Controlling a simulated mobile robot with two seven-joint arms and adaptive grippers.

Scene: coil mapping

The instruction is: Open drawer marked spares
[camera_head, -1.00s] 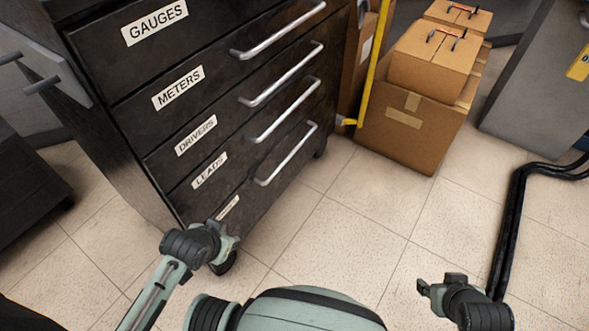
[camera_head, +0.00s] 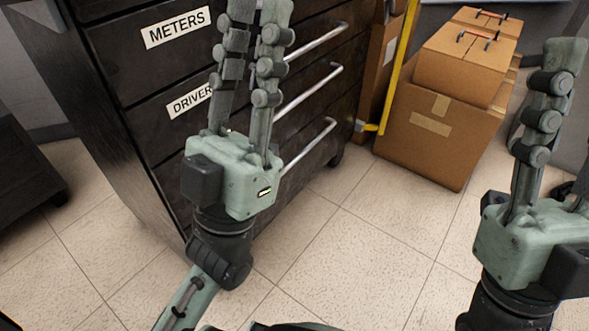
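A black drawer cabinet (camera_head: 110,130) stands at the left. Its labels METERS and DRIVERS are readable, and its visible drawers look shut. No label reading spares can be read; the lower labels are hidden behind my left gripper. The lowest visible bar handle (camera_head: 318,143) runs just right of that gripper, on the bottom drawer (camera_head: 335,139). My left gripper (camera_head: 258,8) is raised in front of the cabinet, fingers up, with a gap between them and nothing held. My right gripper (camera_head: 577,50) is at the right edge, fingers up and apart, empty and partly cut off.
Stacked cardboard boxes (camera_head: 435,130) stand right of the cabinet, with a yellow upright bar (camera_head: 398,65) between. Tiled floor (camera_head: 375,235) is clear in front of the boxes. Another dark unit (camera_head: 25,170) stands at the far left.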

